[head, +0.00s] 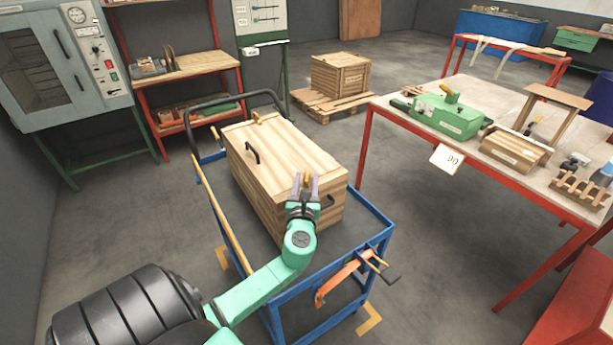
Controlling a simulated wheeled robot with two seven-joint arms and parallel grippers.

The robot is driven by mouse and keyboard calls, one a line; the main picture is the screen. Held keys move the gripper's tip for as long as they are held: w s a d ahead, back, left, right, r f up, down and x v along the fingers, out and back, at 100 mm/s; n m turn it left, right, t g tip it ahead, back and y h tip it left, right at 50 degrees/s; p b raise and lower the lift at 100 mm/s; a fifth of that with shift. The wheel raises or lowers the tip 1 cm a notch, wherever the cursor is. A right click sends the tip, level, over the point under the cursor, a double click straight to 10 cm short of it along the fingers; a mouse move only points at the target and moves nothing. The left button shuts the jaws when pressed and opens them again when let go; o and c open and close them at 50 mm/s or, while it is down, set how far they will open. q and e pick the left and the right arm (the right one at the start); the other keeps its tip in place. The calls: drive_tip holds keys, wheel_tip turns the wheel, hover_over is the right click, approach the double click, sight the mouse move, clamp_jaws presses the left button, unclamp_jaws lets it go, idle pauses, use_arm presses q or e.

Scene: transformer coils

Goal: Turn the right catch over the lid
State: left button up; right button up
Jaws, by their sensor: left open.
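A long wooden box with a plank lid (285,152) lies on a blue cart, and the lid is down on it. A dark handle (252,153) stands on the lid. A small brass-coloured catch (257,117) shows at the lid's far end. The right catch (308,179), also brass-coloured, shows at the near end, between the fingers of my left gripper (304,186). The gripper is open, with a finger on either side of the catch. I cannot tell whether they touch it. The hand hides the catch's lower part. My right gripper is not in view.
The blue cart (371,214) has a raised dark push bar (237,98) at its far end. An orange clamp-like part (343,279) hangs at its near right corner. A cluttered workbench (462,83) stands to the right. Grey floor is clear between them.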

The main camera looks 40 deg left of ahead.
use_arm(q)
drive_tip(key=shift+w+a, duration=0.25)
drive_tip(key=shift+w, duration=0.1)
clamp_jaws()
drive_tip(key=shift+n+g+y, duration=0.3)
drive_tip(key=shift+y, duration=0.1)
drive_tip(key=shift+n+g+y, duration=0.6)
drive_tip(key=shift+y, duration=0.1)
drive_tip(key=shift+n+g+y, duration=0.7)
drive_tip(key=shift+n+g, duration=0.1)
drive_tip(key=shift+g, duration=0.1)
drive_tip(key=n+g+y, duration=0.1)
drive_tip(key=n+g+y+b, duration=0.1)
drive_tip(key=g, duration=0.1)
drive_tip(key=shift+s+f+n+g, duration=0.1)
drive_tip(key=shift+f+n+g, duration=0.05)
drive_tip(key=shift+n+g, duration=0.15)
drive_tip(key=shift+n+g+y+b, duration=0.35)
drive_tip(key=shift+n+g+y, duration=0.25)
drive_tip(key=shift+g, duration=0.5)
drive_tip(key=shift+s, duration=0.1)
